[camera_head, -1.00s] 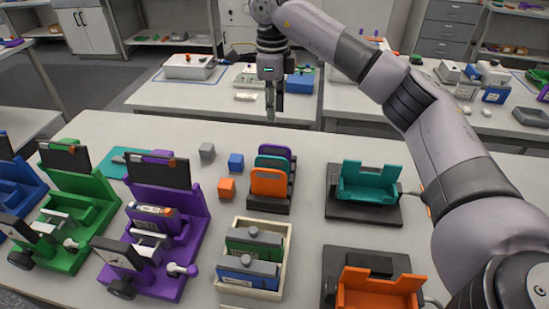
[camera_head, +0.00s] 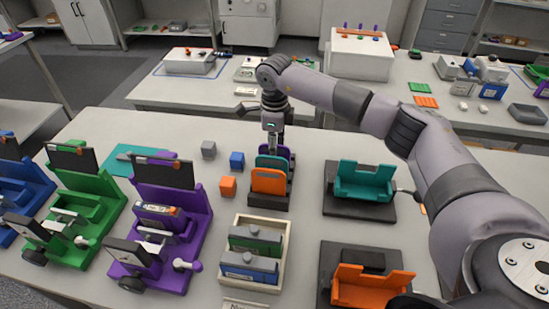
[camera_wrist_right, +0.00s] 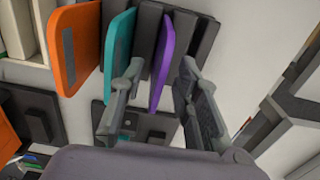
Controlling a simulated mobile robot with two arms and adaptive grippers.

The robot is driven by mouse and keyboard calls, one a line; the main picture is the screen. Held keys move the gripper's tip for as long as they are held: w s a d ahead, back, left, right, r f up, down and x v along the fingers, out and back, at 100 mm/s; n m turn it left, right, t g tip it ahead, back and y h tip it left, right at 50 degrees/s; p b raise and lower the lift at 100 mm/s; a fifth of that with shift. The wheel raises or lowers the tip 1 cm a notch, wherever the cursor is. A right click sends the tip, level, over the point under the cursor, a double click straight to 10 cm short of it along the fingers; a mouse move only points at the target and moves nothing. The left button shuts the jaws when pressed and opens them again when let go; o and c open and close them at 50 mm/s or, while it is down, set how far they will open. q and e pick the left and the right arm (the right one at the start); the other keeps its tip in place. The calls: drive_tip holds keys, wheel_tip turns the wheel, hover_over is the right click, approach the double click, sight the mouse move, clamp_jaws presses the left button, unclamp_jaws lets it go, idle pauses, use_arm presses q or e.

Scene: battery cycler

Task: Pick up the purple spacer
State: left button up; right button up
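The purple spacer (camera_head: 291,153) stands upright in the far slot of a dark rack (camera_head: 268,201), behind a teal spacer (camera_head: 272,161) and an orange spacer (camera_head: 268,181). My right gripper (camera_head: 273,142) points down at the rack's far end. In the right wrist view, the purple spacer (camera_wrist_right: 162,60) stands between the two open fingers (camera_wrist_right: 160,72). One finger is on the side of the teal spacer (camera_wrist_right: 119,42), the other on the outer side. Gaps show between the fingers and the purple spacer. My left gripper is not in view.
A cream tray (camera_head: 278,283) with battery-like blocks is in front. A teal holder (camera_head: 366,182) stands to the right.

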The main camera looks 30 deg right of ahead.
clamp_jaws()
idle(0.3)
idle(0.5)
